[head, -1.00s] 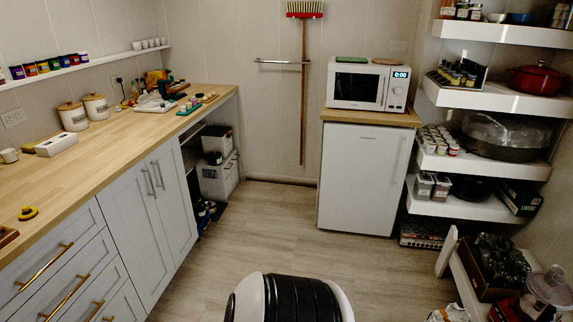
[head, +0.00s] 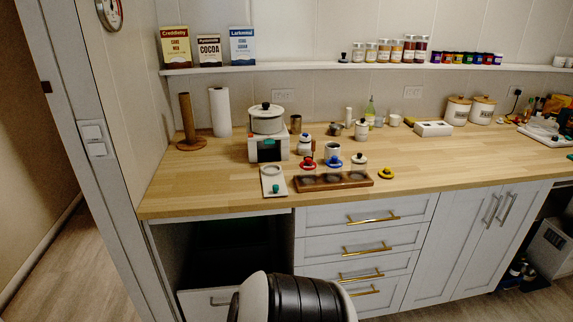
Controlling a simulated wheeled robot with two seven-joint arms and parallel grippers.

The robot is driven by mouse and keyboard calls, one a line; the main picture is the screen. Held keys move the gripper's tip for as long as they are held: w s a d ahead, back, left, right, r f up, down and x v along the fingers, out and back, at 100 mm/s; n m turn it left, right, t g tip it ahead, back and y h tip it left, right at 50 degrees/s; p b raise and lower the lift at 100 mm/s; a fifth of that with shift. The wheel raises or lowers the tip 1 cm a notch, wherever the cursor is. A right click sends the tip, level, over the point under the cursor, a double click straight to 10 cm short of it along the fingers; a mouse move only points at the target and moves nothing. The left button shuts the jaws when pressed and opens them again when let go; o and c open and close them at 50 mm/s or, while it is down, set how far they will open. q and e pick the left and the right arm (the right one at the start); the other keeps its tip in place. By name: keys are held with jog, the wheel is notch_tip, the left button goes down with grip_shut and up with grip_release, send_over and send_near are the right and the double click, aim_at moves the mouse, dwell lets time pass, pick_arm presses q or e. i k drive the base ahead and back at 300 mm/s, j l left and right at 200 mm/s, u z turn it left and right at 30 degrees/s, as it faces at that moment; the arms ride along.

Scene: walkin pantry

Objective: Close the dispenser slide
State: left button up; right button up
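The dispenser appears to be the white box (head: 268,146) with a dark front on the left part of the wooden counter, with a lidded pot-like top (head: 267,119). A flat pale slide (head: 272,174) with a round opening and a small green knob (head: 276,188) extends in front of it towards the counter's front edge. The slide looks pulled out; whether it joins the box is too small to tell. Neither of my grippers is in view.
A wooden tray (head: 311,185) with round recesses lies right of the slide, with small colour-topped jars behind it. A yellow ring-like item (head: 386,173) is further right. A paper roll (head: 220,112) and wooden holder (head: 187,122) stand left. An open dark bay (head: 222,250) lies below the counter.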

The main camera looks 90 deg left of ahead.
aim_at(273, 181)
jog(key=u, duration=2.35)
